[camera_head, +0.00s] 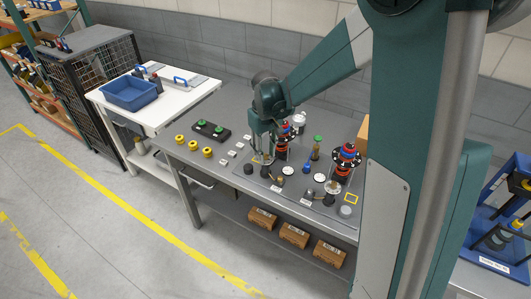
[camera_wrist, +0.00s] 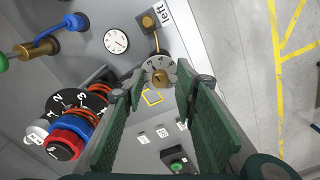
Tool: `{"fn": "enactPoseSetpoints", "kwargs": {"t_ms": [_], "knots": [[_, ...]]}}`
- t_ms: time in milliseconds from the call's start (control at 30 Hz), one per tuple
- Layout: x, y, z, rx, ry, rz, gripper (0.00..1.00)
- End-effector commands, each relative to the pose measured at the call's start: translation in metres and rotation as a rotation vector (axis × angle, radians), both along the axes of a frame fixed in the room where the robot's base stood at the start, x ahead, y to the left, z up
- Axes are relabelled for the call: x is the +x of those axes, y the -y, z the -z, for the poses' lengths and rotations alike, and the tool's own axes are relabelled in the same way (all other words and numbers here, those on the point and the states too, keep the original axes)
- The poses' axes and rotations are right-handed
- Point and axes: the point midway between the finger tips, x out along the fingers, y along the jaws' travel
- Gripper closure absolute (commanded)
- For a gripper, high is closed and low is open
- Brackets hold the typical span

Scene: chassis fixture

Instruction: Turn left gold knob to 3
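The left gold knob (camera_wrist: 157,78) shows in the wrist view, in the middle of a round pale dial (camera_wrist: 148,66) with dark numbers. A "left" label (camera_wrist: 167,13) lies beyond it. My gripper (camera_wrist: 164,88) is open, with one green finger on each side of the knob in the picture. I cannot tell whether either finger touches it. In the head view my gripper (camera_head: 262,151) points down over the left part of the panel, and the arm and fingers largely hide the knob there. The number the knob points at is too small to read surely.
In the wrist view a red, blue and black numbered stack (camera_wrist: 72,128) stands close left of my fingers. A white gauge (camera_wrist: 117,40) and a brass block (camera_wrist: 149,20) lie beyond the dial. In the head view a second stack (camera_head: 346,160) stands right; yellow rings (camera_head: 193,146) lie left.

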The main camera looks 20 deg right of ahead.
Motion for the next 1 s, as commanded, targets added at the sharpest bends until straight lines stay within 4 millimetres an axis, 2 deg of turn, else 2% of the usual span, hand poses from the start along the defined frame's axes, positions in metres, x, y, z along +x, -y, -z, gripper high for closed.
{"fn": "enactPoseSetpoints", "kwargs": {"t_ms": [167, 367, 1000], "knots": [[0.000, 0.000, -0.004, 0.000, 0.000, 0.000, 0.71], [0.000, 0.000, -0.018, 0.000, 0.000, 0.000, 0.71], [0.000, 0.000, -0.107, 0.000, 0.000, 0.000, 0.71]]}}
